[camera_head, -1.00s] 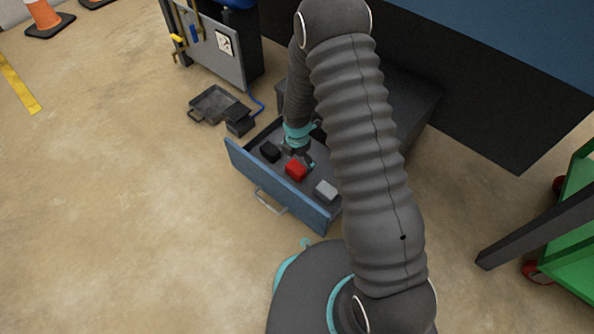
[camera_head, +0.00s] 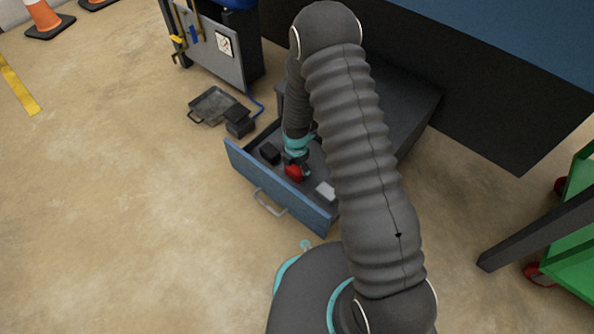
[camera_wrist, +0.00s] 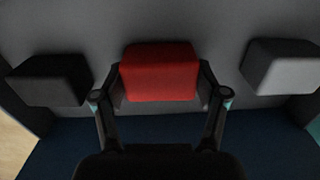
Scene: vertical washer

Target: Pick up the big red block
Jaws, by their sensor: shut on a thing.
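The red block (camera_head: 293,173) is in the open drawer (camera_head: 279,209), between a black block and a light grey block. In the wrist view the red block (camera_wrist: 160,72) sits between the two fingers of my gripper (camera_wrist: 161,92), one finger at each side. My gripper (camera_head: 296,166) is shut on it, and the fingers partly cover it in the head view. I cannot tell whether the block still touches the drawer floor.
The black block (camera_head: 270,153) lies left of the red one and the grey block (camera_head: 325,191) lies right. The blue drawer front has a handle (camera_head: 270,202). A dark tray (camera_head: 212,104) is on the floor. A green cart (camera_head: 577,220) stands at the right.

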